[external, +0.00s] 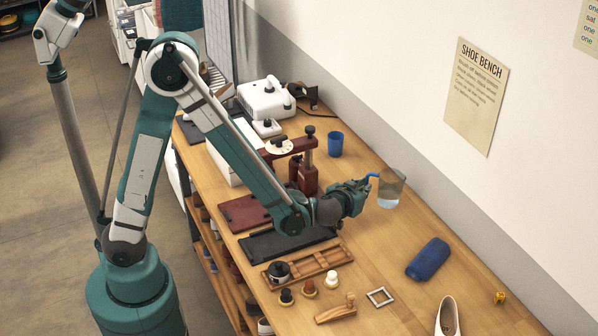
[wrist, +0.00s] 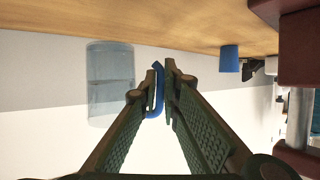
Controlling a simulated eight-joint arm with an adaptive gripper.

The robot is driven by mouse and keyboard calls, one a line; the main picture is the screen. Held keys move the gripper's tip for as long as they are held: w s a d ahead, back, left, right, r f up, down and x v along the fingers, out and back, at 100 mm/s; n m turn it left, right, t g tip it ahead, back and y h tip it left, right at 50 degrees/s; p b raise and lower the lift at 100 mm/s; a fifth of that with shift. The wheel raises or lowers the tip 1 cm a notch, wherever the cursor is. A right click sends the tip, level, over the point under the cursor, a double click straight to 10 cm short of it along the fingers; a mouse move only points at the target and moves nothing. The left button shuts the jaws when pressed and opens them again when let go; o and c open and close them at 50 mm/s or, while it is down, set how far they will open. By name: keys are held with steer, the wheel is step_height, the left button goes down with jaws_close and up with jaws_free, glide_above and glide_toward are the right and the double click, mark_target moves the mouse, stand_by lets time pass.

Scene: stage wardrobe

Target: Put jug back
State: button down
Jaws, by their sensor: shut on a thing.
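The jug (external: 391,188) is clear, with a blue handle, and stands out against the back of the bench at the right of my gripper. In the wrist view, where the bench is at the top, the clear jug (wrist: 110,82) is at the left and its blue handle (wrist: 158,98) runs between my fingers. My gripper (external: 364,184) is shut on the handle; its fingertips (wrist: 160,78) also show in the wrist view. The jug looks roughly upright. I cannot tell whether its base touches the bench.
A blue cup (external: 335,145) and a dark red press (external: 304,172) stand left of the jug. A blue roll (external: 428,259) lies nearer the front right. A wooden tray (external: 318,268), brushes and a white shoe (external: 447,318) are in front. The wall is close behind.

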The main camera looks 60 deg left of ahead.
steer(key=shift+f, duration=0.65)
steer(key=shift+f+b, duration=0.6)
steer(key=shift+f, duration=1.25)
steer(key=shift+f, duration=0.2)
steer(key=c, duration=2.6)
jaws_free()
steer(key=shift+o, duration=0.2)
steer(key=shift+r, duration=0.15)
steer(key=shift+r, duration=0.15)
steer(key=p+v, duration=0.2)
steer(key=v, duration=1)
steer(key=shift+d, duration=0.1)
